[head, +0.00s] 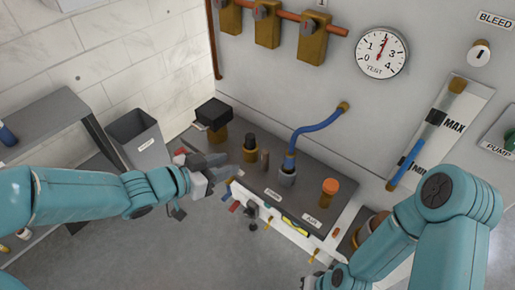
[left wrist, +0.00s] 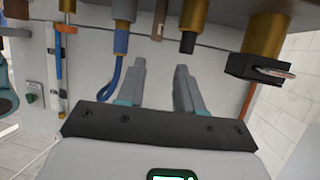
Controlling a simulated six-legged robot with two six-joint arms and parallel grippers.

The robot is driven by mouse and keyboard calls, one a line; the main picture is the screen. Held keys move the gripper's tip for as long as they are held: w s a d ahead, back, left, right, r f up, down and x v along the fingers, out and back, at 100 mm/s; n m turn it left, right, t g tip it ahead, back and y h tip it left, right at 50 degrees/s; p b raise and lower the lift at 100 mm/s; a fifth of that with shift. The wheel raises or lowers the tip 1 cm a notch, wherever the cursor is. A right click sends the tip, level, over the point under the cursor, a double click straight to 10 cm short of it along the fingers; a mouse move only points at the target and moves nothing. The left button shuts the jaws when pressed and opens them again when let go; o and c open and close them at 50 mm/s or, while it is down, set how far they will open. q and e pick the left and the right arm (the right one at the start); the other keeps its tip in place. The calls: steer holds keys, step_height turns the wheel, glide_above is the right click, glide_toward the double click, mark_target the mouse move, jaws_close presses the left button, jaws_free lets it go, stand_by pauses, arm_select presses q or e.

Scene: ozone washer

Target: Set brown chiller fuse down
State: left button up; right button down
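The brown chiller fuse (head: 264,159) is a small brown cylinder. It stands upright on the dark bench top (head: 318,209), between a black-topped brass fitting (head: 250,148) and the blue hose's grey socket (head: 287,177). In the left wrist view, which looks upside down, the fuse (left wrist: 160,18) shows at the top edge, beyond the fingers and partly cut off. My left gripper (head: 227,166) is low over the bench's left part, fingers apart, with nothing between them; it also shows in the left wrist view (left wrist: 162,85).
A brass post with a black box (head: 213,113) stands behind my left gripper. A blue hose (head: 318,127) rises to the wall. An orange-capped fitting (head: 328,192) stands to the right. A grey bin (head: 138,138) and grey shelf (head: 45,121) are at left.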

mark_target(265, 160)
arm_select(q)
steer(key=b+x, duration=0.1)
steer(key=x, duration=0.9)
steer(key=shift+s+d+f+b, duration=0.1)
steer(key=shift+s+d+b, duration=0.1)
steer(key=shift+b, duration=0.15)
steer(key=x, duration=0.6)
steer(key=shift+d+f, duration=0.15)
steer(key=shift+f, duration=0.05)
jaws_close()
